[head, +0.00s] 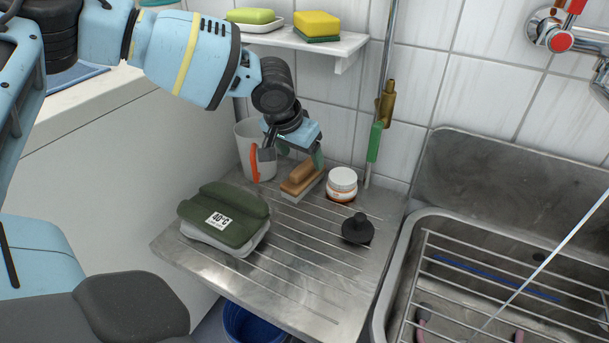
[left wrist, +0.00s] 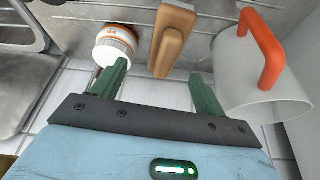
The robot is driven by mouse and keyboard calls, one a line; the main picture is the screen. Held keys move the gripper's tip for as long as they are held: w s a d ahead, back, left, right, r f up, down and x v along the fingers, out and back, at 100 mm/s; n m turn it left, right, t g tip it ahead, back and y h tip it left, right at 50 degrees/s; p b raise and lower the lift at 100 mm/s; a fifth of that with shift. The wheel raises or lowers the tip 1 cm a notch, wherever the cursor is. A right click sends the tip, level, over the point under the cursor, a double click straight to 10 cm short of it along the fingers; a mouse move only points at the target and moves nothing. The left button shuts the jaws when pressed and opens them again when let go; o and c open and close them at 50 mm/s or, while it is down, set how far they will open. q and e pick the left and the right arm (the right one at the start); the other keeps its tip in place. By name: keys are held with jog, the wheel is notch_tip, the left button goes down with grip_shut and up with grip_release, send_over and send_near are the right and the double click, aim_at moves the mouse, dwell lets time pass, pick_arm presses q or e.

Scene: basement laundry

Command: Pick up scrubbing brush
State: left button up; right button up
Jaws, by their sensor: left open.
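The scrubbing brush (head: 301,178) has a tan wooden body with a raised grip and pale bristles. It lies on the ribbed steel drainboard (head: 290,290) near the wall. My left gripper (head: 293,152) is above it, pointing down, with its green fingers apart and nothing between them. In the left wrist view the brush (left wrist: 173,38) shows beyond the gap between the fingertips (left wrist: 160,75), apart from both. The brush's underside is mostly hidden. My right gripper is not in view.
A white jug with an orange handle (head: 250,150) stands left of the brush, and a white jar (head: 342,184) right of it. A black plug (head: 357,229) and folded green cloth (head: 226,213) lie nearer. The sink with a wire rack (head: 500,280) is right. A shelf (head: 300,39) hangs above.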

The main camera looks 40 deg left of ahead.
aim_at(302, 167)
pick_arm(q)
jog(key=shift+b+x, duration=0.3)
jog(key=shift+x, duration=0.9)
jog(key=x, duration=0.1)
jog(key=b+x, duration=0.1)
jog(key=x, duration=0.1)
jog(key=a+b+x, duration=0.1)
jog(key=x, duration=0.1)
jog(key=shift+s+f, duration=0.1)
jog(key=shift+f, duration=0.05)
jog(key=shift+c, duration=0.6)
jog(key=c, duration=1)
jog(key=shift+s+d+r, duration=0.1)
jog(key=shift+r, duration=0.1)
jog(key=shift+s+d+r+p, duration=0.1)
jog(key=shift+s+r+p, duration=0.2)
jog(key=shift+r+p, duration=0.2)
notch_tip(302, 167, up, 11)
jog(key=p, duration=0.3)
jog(key=s+d+p, duration=0.3)
jog(key=s+d, duration=0.1)
jog(key=s, duration=1.4)
jog(key=shift+s+d+f, duration=0.25)
jog(key=shift+s+f, duration=0.1)
